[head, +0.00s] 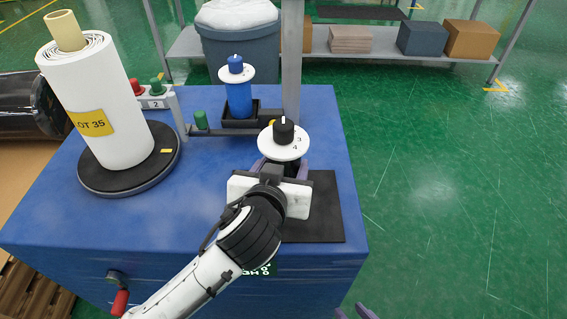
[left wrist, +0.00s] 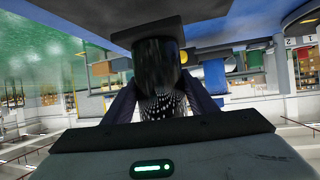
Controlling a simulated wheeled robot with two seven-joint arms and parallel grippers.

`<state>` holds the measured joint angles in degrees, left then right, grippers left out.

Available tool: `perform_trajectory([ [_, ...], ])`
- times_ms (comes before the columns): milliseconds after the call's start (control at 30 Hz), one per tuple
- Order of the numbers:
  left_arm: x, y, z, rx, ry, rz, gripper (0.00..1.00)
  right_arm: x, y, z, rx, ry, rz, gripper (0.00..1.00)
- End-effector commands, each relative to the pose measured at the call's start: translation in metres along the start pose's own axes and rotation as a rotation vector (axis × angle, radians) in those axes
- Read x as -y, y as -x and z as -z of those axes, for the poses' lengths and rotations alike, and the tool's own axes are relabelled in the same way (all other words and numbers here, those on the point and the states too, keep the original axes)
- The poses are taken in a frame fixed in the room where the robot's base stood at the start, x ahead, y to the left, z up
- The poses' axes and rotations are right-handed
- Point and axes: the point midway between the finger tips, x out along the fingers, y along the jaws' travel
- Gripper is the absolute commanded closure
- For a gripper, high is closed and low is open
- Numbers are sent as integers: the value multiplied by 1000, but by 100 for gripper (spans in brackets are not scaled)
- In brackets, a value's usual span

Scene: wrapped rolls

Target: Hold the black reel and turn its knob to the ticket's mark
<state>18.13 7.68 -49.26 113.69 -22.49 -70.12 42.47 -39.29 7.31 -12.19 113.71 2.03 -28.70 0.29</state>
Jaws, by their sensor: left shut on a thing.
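The black reel (left wrist: 158,65) stands upright on a dark mat (head: 325,222). On top it has a white dial (head: 270,145) with the figures 3 and 4 readable, and a black knob (head: 284,134) whose white line points away from me. My left gripper (head: 284,168) is shut around the reel's body below the dial; its fingers (left wrist: 158,103) show on both sides of it in the left wrist view. My right gripper (head: 354,313) shows only its purple fingertips at the bottom edge, apart and empty. I cannot make out the ticket.
A blue reel (head: 238,97) with a white disc stands in a black holder behind. A large white roll (head: 95,105) with a yellow label stands on a black turntable (head: 130,180) at left. A grey post (head: 291,60) rises behind the knob. The floor at right is clear.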

Motion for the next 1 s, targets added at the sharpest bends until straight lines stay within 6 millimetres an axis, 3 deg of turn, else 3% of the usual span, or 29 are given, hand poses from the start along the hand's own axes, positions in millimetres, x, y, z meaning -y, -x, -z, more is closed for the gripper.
perform_trajectory([
  [1000,0,-13,-25,-5,1,-2,88,2,-10,-5,-9,1,5,69],
])
